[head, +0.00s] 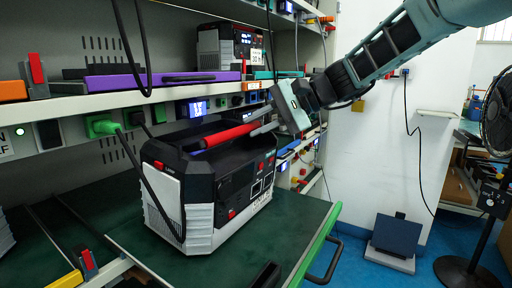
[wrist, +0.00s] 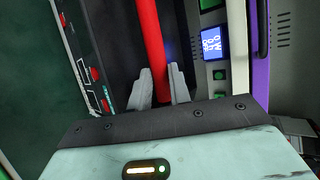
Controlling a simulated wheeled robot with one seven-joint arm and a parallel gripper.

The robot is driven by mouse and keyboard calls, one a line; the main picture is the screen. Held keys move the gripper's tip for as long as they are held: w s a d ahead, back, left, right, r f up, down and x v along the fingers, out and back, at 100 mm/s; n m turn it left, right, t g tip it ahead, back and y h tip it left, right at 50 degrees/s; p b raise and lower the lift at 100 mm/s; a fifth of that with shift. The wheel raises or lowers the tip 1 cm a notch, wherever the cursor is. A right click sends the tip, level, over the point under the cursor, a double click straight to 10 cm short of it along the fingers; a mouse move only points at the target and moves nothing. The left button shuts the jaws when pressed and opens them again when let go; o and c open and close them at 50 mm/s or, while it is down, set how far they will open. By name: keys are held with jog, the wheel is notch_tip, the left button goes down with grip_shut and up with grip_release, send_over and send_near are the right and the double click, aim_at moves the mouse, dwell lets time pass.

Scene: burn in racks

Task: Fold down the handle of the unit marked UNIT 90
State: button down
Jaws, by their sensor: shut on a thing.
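The unit (head: 200,230) is a black and pale grey box standing on the green shelf surface in the head view. A white label (head: 261,202) low on its front is too small and slanted to read surely. Its handle (head: 232,135) is a red bar lying across above the black top; its exact angle is hard to tell. My gripper (head: 263,126) is at the right end of the bar. In the wrist view, the two grey fingers of my gripper (wrist: 160,88) sit on either side of the red handle (wrist: 152,45), shut on it.
A green plug (head: 103,125) with a cable runs down in front of the unit's left side. A green pull-out edge with a black handle (head: 325,262) is at right. A fan (head: 497,120) stands far right.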

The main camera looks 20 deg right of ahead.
aim_at(261, 150)
jog(key=shift+s+d+f+n+t+y+b, duration=0.15)
jog(key=shift+f+t+y+b, duration=0.4)
jog(key=shift+b, duration=1.55)
jog(key=shift+s+f+n+t+y+b, duration=0.2)
jog(key=shift+f+b, duration=0.6)
jog(key=shift+b, duration=1.25)
jog(key=y+b, duration=0.1)
jog(key=b, duration=0.1)
jog(key=shift+w+f+t+b, duration=0.1)
jog(key=shift+f+t+b, duration=0.05)
jog(key=shift+t+b, duration=0.25)
jog(key=shift+n+b, duration=0.25)
jog(key=shift+b, duration=0.3)
jog(key=c, duration=1.3)
grip_release()
